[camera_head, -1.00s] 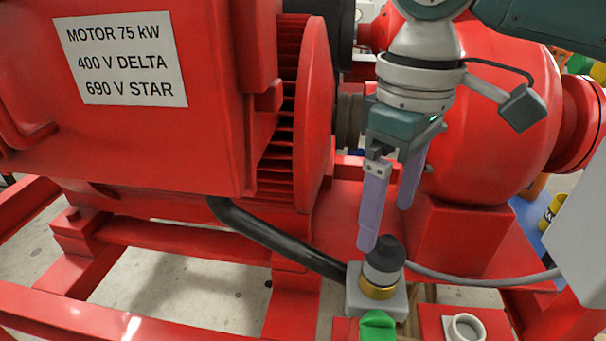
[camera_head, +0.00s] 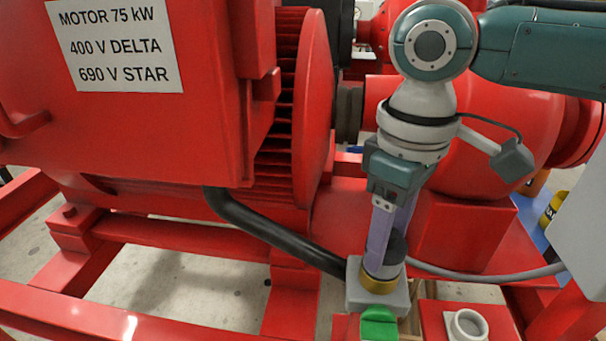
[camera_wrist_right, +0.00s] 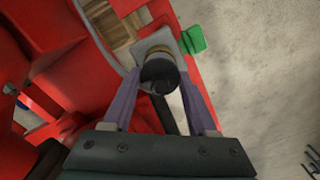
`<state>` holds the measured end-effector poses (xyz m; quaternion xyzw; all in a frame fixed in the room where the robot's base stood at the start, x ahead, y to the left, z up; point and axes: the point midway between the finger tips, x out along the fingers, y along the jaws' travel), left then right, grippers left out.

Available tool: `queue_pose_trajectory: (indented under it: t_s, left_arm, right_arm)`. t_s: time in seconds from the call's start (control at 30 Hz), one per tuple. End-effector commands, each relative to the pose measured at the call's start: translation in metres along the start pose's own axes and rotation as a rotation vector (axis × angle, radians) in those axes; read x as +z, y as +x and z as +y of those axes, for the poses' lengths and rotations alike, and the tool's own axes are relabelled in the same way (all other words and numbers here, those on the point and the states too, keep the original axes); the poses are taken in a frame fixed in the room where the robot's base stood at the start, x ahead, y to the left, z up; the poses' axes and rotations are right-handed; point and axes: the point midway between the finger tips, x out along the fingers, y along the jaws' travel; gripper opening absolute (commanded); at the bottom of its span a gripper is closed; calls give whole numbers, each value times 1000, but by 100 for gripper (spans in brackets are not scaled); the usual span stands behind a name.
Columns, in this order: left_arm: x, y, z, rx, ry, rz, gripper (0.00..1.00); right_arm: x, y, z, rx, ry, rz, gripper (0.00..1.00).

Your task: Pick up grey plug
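The grey plug (camera_head: 397,250), with a dark cap, stands upright in a brass ring (camera_head: 379,283) on a light grey box (camera_head: 360,299). In the right wrist view the plug (camera_wrist_right: 160,72) shows its dark round top between the two fingers. My right gripper (camera_head: 388,255) points down over the plug, with its purple fingers on either side. One finger partly hides the plug in the head view. My left gripper is out of view.
A green piece (camera_head: 378,323) sits just in front of the box. A white open ring socket (camera_head: 466,325) stands to the right on the red frame. The red motor (camera_head: 150,110) fills the left.

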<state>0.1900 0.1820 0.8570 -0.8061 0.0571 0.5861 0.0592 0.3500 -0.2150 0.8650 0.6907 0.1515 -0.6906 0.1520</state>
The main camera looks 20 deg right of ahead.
Motion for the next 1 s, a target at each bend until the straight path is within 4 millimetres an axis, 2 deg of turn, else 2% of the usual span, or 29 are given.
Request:
queue_pose_trajectory:
  t_s: [0.07, 0.5, 0.83, 1.0]
  left_arm:
    - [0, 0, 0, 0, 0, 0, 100]
    - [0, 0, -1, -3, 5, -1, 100]
    - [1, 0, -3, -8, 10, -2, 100]
    - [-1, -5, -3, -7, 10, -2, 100]
  right_arm:
    - [0, 0, 0, 1, 0, 0, 48]
    - [0, 0, 0, 1, 0, 0, 0]
    - [0, -2, 0, 1, 0, 1, 0]
    - [-1, -17, 0, 0, 0, 4, 0]
